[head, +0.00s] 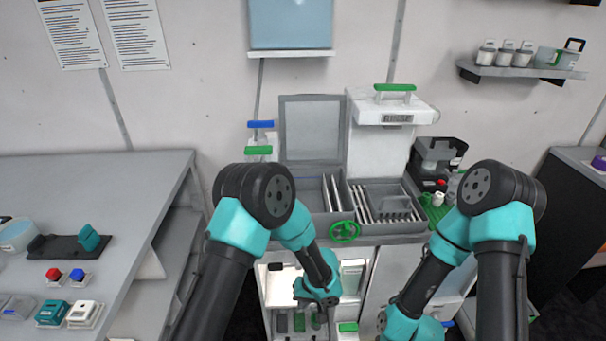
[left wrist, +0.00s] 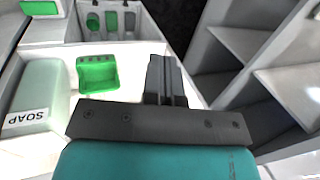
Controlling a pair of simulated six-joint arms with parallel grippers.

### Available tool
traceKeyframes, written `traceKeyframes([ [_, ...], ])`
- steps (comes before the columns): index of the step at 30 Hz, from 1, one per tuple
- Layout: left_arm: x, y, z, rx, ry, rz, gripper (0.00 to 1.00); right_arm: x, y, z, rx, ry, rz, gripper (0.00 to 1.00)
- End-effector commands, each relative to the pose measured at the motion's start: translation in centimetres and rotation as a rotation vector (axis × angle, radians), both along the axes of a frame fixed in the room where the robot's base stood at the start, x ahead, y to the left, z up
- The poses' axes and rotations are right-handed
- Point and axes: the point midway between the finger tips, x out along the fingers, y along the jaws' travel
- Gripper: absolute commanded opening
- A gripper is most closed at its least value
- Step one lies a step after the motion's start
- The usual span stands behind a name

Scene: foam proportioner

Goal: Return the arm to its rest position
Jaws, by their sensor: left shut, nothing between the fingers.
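My left arm reaches down the middle of the head view. Its gripper (head: 318,309) is low in front of the cabinet, at the lit opening, small and partly hidden by its own wrist. In the left wrist view the two dark fingers (left wrist: 165,80) are together with nothing between them. They stand over a white surface, apart from a green square cup (left wrist: 97,73) to their left. My right arm comes down on the right of the head view. Its gripper is below the picture edge.
A pale container marked SOAP (left wrist: 36,100) stands left of the fingers. A drawer with green and grey pieces (left wrist: 110,21) lies beyond. A green valve wheel (head: 344,231) juts from the cabinet front. A grey table (head: 95,185) is at left; grey shelves (left wrist: 255,85) flank the gripper.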

Motion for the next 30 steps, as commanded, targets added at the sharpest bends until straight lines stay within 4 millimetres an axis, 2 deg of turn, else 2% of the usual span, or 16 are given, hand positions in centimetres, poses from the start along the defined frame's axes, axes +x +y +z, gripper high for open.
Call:
traceKeyframes([
  [9, 2.5, -3.9, 2.0, 0.114, -0.177, 0.000, 0.00, 0.0, 0.0, 0.0, 0.000, 0.000, 0.000, 0.43],
  [15, 3.4, -5.5, 3.0, 0.152, -0.260, 0.005, 0.00, 0.0, 0.0, 0.0, 0.000, 0.000, 0.000, 0.43],
  [30, 3.7, -5.9, 3.3, 0.161, -0.286, 0.008, 0.00, 0.0, 0.0, 0.0, 0.000, 0.000, 0.000, 0.43],
])
